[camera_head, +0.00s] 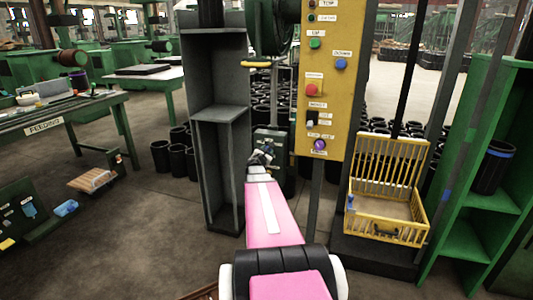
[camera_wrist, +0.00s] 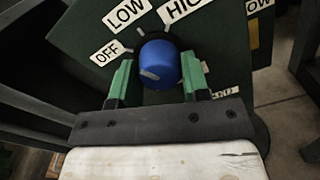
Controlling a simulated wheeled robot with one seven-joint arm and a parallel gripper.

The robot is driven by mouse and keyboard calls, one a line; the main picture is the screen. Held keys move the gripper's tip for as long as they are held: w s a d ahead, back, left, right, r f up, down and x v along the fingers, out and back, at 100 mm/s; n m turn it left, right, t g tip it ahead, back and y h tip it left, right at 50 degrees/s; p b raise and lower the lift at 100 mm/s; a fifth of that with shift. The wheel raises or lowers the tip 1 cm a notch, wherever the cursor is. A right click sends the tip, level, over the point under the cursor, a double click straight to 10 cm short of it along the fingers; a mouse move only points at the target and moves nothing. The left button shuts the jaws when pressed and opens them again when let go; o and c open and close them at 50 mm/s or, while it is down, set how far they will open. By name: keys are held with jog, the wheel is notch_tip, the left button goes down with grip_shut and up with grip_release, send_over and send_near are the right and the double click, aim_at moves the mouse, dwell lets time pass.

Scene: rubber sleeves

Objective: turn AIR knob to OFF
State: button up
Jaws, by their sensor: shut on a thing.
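The blue knob (camera_wrist: 158,62) sits on a dark green panel (camera_wrist: 85,25) in the wrist view, with white OFF, LOW and HIGH labels around its upper side. A pale mark shows on the lower left of the knob's face; which label it points to is hard to tell. My gripper (camera_wrist: 157,68) has its green fingers on either side of the knob and is shut on it. In the head view my gripper (camera_head: 262,158) is at the dark control box (camera_head: 270,140); the knob is hidden there.
A yellow button panel (camera_head: 331,90) hangs just right of the box. A grey shelf (camera_head: 218,110) stands close on the left. A yellow basket (camera_head: 385,200) and green rack (camera_head: 480,200) are at the right. Open floor lies to the left front.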

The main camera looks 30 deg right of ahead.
jog(key=shift+n, duration=2.2)
jog(key=o, duration=0.9)
jog(key=v, duration=1)
jog(key=shift+s+a, duration=0.25)
jog(key=shift+s, duration=0.1)
